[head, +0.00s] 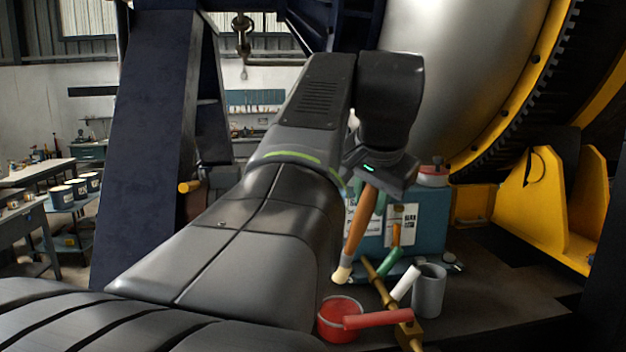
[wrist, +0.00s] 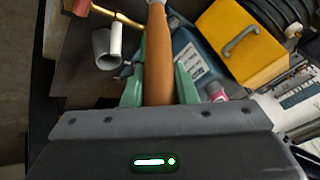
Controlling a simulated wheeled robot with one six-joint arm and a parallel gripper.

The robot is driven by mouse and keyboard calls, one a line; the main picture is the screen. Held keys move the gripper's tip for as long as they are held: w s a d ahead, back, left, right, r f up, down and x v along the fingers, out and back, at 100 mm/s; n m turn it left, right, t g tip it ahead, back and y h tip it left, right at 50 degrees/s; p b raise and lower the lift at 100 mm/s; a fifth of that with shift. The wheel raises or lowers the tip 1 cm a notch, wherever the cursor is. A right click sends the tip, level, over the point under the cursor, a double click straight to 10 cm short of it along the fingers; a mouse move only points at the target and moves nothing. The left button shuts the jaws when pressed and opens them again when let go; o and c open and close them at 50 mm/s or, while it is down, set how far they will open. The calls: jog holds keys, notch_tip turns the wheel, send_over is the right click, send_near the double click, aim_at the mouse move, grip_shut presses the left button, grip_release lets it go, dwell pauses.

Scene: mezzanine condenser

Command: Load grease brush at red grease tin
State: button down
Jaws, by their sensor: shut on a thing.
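My gripper (head: 366,195) is shut on the grease brush (head: 358,228), with its green fingers around the wooden handle. The brush points down, slightly tilted, and its pale bristle end is at the bottom in the head view. The red grease tin (head: 340,326) is an open round pot of red on the dark deck. The bristle end appears above the tin's rim in the picture, with a small gap between them. In the wrist view the brown brush handle (wrist: 157,55) runs between the fingers; its bristles are out of frame.
A red cylinder (head: 378,319) lies by the tin, overlapping its right edge in view. A teal box (head: 428,220) is behind. Deck right of the cup is clearer.

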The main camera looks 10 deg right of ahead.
jog(key=shift+f+b, duration=0.35)
jog(key=shift+f, duration=0.8)
notch_tip(320, 180, down, 4)
jog(key=b, duration=0.3)
jog(key=shift+r+b, duration=0.15)
jog(key=shift+b, duration=0.25)
jog(key=shift+f, duration=0.7)
dwell(0.9)
notch_tip(320, 180, up, 5)
jog(key=p, duration=0.4)
jog(key=shift+r, duration=1.05)
